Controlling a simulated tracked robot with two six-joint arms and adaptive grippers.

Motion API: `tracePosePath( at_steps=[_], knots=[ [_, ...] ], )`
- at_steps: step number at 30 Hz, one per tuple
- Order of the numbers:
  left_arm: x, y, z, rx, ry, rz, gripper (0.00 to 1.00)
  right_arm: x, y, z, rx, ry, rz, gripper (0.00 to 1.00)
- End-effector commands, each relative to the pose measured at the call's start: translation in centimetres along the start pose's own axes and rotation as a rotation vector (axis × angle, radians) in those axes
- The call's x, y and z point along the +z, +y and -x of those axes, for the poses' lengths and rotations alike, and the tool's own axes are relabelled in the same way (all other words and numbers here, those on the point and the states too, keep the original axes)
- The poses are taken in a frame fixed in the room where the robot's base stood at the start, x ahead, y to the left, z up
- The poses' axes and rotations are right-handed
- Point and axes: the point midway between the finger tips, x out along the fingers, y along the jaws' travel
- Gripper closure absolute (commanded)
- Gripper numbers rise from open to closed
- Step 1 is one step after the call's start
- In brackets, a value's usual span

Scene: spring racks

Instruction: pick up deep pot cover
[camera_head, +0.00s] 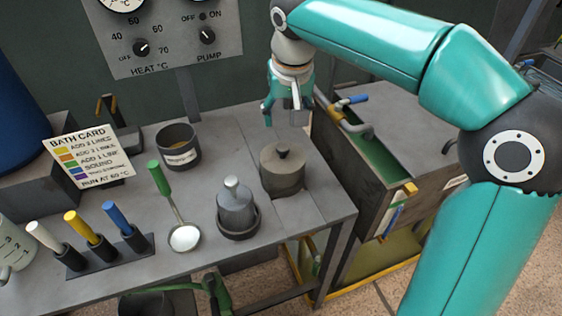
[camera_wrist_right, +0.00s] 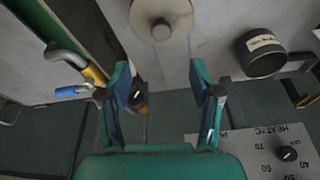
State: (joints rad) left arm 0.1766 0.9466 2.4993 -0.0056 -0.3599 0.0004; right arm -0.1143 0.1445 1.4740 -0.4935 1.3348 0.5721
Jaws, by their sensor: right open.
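A grey round pot (camera_head: 281,180) stands on the right part of the bench. A flat grey cover (camera_head: 283,158) with a small dark knob sits on top of it. The cover also shows in the right wrist view (camera_wrist_right: 178,14), at the top edge and partly cut off, with its knob facing the camera. My right gripper (camera_head: 286,106) is open and empty, above and slightly behind the cover, and apart from it. My left gripper does not show.
A bell-shaped grey piece with a knob (camera_head: 236,208) sits in a dark dish left of the pot. A green-lined tank (camera_head: 376,146) is on the right.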

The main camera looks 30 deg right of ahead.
Motion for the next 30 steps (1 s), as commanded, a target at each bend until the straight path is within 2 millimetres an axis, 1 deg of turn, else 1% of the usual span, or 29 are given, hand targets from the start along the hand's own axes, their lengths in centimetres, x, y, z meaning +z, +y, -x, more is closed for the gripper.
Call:
tracePosePath(
  at_steps=[1,3,6,9,12,17,20,25,27,30],
  knots=[
    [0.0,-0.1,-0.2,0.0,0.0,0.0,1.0,0.1,0.1,-1.4,0.003,-0.005,0.0,0.36],
    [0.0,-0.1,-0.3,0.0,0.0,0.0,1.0,0.1,0.1,-3.0,0.004,-0.006,0.0,0.36],
    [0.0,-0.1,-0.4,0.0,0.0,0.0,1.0,0.1,0.1,-4.9,0.003,-0.005,0.0,0.36],
    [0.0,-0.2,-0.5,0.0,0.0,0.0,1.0,0.1,0.1,-6.4,0.003,-0.004,0.0,0.36],
    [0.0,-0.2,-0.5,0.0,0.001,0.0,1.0,0.1,0.1,-7.3,0.002,-0.003,-0.002,0.36],
    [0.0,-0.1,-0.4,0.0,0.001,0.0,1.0,0.1,0.1,-8.0,0.002,-0.003,-0.002,0.36],
    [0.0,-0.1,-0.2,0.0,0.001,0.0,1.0,0.3,0.1,-9.1,0.002,-0.005,-0.002,0.36],
    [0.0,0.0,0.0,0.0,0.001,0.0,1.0,0.4,0.0,-11.6,0.002,-0.004,-0.002,0.36],
    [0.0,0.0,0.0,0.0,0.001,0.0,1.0,0.4,-0.1,-12.3,0.001,-0.004,-0.002,0.36],
    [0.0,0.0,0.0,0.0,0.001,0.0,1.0,0.4,-0.1,-12.8,0.0,-0.002,-0.003,0.36]
  ],
)
